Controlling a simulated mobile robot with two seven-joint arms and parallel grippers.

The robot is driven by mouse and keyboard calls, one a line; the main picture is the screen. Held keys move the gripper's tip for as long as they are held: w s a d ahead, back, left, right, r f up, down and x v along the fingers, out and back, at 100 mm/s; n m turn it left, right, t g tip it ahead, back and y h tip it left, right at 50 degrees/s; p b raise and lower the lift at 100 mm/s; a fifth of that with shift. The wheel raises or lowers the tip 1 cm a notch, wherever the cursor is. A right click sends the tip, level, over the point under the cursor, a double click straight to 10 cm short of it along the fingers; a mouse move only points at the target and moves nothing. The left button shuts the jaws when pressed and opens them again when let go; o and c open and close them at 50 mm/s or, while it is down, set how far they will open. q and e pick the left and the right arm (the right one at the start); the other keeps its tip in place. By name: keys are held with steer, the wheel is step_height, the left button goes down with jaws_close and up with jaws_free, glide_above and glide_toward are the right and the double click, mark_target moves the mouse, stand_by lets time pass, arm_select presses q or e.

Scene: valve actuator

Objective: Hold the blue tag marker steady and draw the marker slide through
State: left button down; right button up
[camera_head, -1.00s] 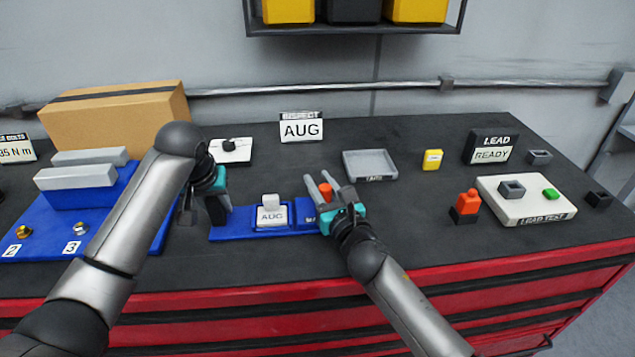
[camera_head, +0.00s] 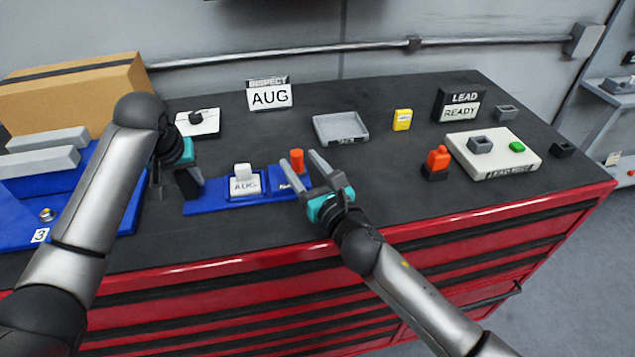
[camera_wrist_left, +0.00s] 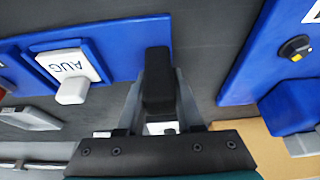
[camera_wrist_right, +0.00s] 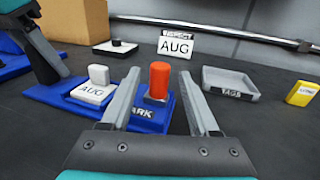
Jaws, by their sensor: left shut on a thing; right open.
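The blue tag marker (camera_head: 212,206) lies on the bench with a white AUG tag block (camera_head: 245,185) on it. A black upright handle (camera_wrist_left: 158,75) stands at its left end. My left gripper (camera_head: 190,182) is shut on this handle. The slide's orange-red knob (camera_head: 297,160) stands upright at the marker's right end; it also shows in the right wrist view (camera_wrist_right: 159,80). My right gripper (camera_head: 299,162) is open, with the knob between or just beyond its fingertips. I cannot tell whether either finger touches the knob.
An INSPECT AUG sign (camera_head: 269,96) and a grey tray (camera_head: 341,128) stand behind. A yellow block (camera_head: 402,120), an orange-black block (camera_head: 437,163) and a white LEAD TEST board (camera_head: 510,163) are to the right. A blue fixture (camera_head: 115,212) and a cardboard box (camera_head: 75,92) are left.

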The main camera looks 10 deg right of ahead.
arm_select(q)
steer(key=shift+s+a+f, duration=0.1)
steer(key=shift+s+f, duration=0.05)
steer(key=shift+f, duration=0.15)
arm_select(e)
steer(key=v, duration=0.6)
steer(key=shift+s+d, duration=0.1)
steer(key=shift+s, duration=0.1)
arm_select(q)
steer(key=c, duration=0.9)
jaws_free()
steer(key=o, duration=0.4)
steer(key=shift+r, duration=0.1)
arm_select(e)
steer(key=shift+w, duration=0.1)
arm_select(q)
steer(key=shift+r, duration=0.1)
steer(key=shift+w, duration=0.2)
